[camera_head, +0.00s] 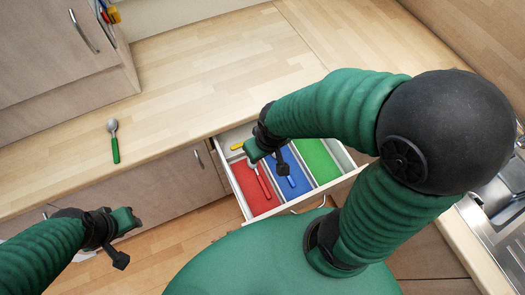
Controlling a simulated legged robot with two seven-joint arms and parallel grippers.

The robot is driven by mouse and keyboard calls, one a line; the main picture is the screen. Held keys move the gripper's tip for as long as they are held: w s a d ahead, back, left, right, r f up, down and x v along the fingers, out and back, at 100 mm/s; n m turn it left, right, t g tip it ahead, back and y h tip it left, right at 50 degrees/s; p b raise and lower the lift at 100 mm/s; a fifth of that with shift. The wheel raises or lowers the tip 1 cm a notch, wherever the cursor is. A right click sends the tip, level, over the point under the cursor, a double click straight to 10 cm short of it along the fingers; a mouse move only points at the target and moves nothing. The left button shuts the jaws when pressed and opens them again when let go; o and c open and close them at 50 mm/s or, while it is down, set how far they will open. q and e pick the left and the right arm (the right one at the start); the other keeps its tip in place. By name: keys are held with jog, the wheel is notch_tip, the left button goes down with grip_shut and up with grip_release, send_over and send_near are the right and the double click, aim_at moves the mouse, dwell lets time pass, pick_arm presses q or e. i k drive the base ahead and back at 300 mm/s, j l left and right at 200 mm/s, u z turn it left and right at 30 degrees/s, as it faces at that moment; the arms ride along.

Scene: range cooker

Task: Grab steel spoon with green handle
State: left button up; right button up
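The steel spoon with the green handle (114,148) lies on the wooden worktop at left, bowl pointing away and handle toward the front edge. Nothing touches it. My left gripper (126,221) is in front of the worktop and nearer to me than the spoon, apart from it. I see nothing held in it, but its finger gap is unclear. My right gripper (257,150) is above the open drawer, well to the right of the spoon. It partly hides the utensils below, and its finger gap is unclear too.
The open drawer (352,175) has red, blue and green compartments. A red-handled utensil (263,184) lies in the red one, a blue-handled one (291,181) in the blue. A yellow handle (237,147) shows behind. The worktop (210,80) around the spoon is clear. A cupboard (55,45) stands behind left.

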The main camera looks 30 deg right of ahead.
aim_at(112, 124)
jog(key=i+j+u, duration=0.3)
jog(key=i+j, duration=0.7)
